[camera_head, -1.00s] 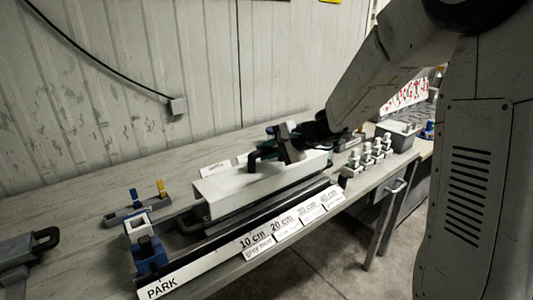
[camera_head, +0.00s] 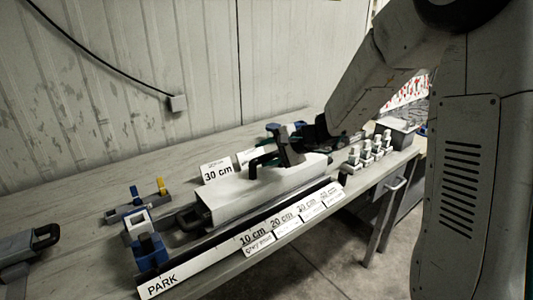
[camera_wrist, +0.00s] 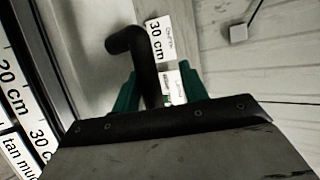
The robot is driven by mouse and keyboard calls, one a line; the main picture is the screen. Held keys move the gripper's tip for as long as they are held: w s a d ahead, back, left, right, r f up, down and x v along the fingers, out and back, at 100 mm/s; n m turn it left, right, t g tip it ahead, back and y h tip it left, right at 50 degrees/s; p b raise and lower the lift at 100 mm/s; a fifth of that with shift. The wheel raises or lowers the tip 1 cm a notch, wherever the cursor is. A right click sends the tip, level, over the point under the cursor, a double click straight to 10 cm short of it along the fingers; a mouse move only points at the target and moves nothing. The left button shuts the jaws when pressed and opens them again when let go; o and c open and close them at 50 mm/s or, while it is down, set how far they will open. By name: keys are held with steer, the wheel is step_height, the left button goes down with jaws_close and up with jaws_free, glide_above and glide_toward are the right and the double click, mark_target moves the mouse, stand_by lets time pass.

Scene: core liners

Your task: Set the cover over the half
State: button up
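The white cover (camera_head: 262,188) is a long light shell with a dark handle; it sits low over the dark long body behind the front rail. What lies under it is hidden. My gripper (camera_head: 268,158) is above the cover at its handle. In the wrist view, the black bent handle (camera_wrist: 150,75) passes between the teal fingers of my gripper (camera_wrist: 158,88). The handle lies close to the left finger, and a gap shows between it and the right finger, so the fingers look open around it. The cover's light surface (camera_wrist: 82,35) shows at left.
A "30 cm" card (camera_head: 216,172) stands behind the cover. The front rail (camera_head: 215,255) carries "PARK" and length labels. A blue-and-white block (camera_head: 146,240) stands at its left end. Several small white-topped pieces (camera_head: 367,150) and a grey bin (camera_head: 398,133) are at right.

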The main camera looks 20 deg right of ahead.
steer(key=shift+r, duration=0.15)
steer(key=shift+r, duration=0.35)
steer(key=v, duration=1.2)
steer(key=s+a+r+n+g+h, duration=0.1)
steer(key=s+a+n+g, duration=0.2)
steer(key=s, duration=0.4)
steer(key=s+a+r+n+g, duration=0.1)
steer(key=s+a+n+g, duration=0.15)
steer(key=s+a, duration=0.35)
steer(key=s+d+f+n+g+h, duration=0.1)
steer(key=s+d+n+h, duration=0.1)
steer(key=s, duration=0.7)
steer(key=s+d+f+n+h, duration=0.1)
steer(key=s+n+h, duration=0.3)
steer(key=s, duration=0.4)
steer(key=shift+s+d+f+g+h, duration=0.15)
steer(key=shift+s+d+g+h, duration=0.25)
steer(key=shift+d+h, duration=0.35)
steer(key=shift+d+n, duration=0.1)
steer(key=shift+n, duration=0.15)
